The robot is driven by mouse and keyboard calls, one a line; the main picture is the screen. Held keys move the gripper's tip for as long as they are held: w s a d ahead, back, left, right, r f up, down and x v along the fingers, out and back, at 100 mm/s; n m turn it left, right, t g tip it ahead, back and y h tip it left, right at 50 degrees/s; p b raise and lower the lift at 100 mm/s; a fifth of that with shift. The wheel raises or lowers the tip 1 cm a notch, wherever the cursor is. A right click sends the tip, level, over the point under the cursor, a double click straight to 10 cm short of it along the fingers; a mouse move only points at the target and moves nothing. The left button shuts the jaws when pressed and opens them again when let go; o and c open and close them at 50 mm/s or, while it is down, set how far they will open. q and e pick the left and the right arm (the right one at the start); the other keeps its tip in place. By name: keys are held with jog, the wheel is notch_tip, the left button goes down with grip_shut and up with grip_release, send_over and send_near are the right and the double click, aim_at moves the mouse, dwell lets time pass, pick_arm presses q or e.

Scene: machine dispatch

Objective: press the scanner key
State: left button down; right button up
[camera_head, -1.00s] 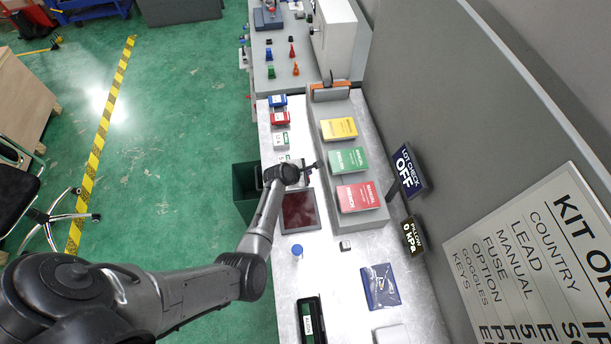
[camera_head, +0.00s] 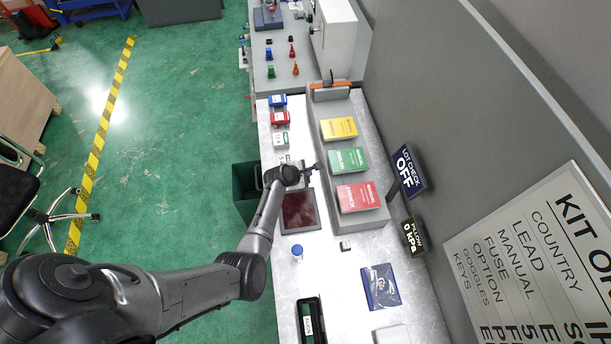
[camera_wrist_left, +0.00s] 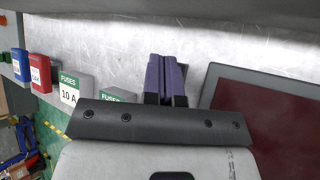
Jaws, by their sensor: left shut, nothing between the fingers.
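I cannot tell for sure which thing is the scanner key. A small black-and-grey block (camera_head: 346,245) lies on the bench, and a blue round piece (camera_head: 297,252) stands left of it. The gripper is apart from both. My right gripper is not in view.
Yellow, green and red manuals (camera_head: 353,197) lie on the grey stand. Fuse boxes (camera_wrist_left: 72,88) line the bench's left side. A blue packet (camera_head: 380,287) and a dark case (camera_head: 311,322) lie near the front.

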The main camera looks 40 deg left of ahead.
pick_arm(q)
jog(key=shift+f, duration=0.4)
dwell(0.5)
jog(key=shift+r+p, duration=0.9)
jog(key=shift+r, duration=0.15)
notch_tip(320, 180, up, 5)
jog(key=p, duration=0.5)
dwell(0.7)
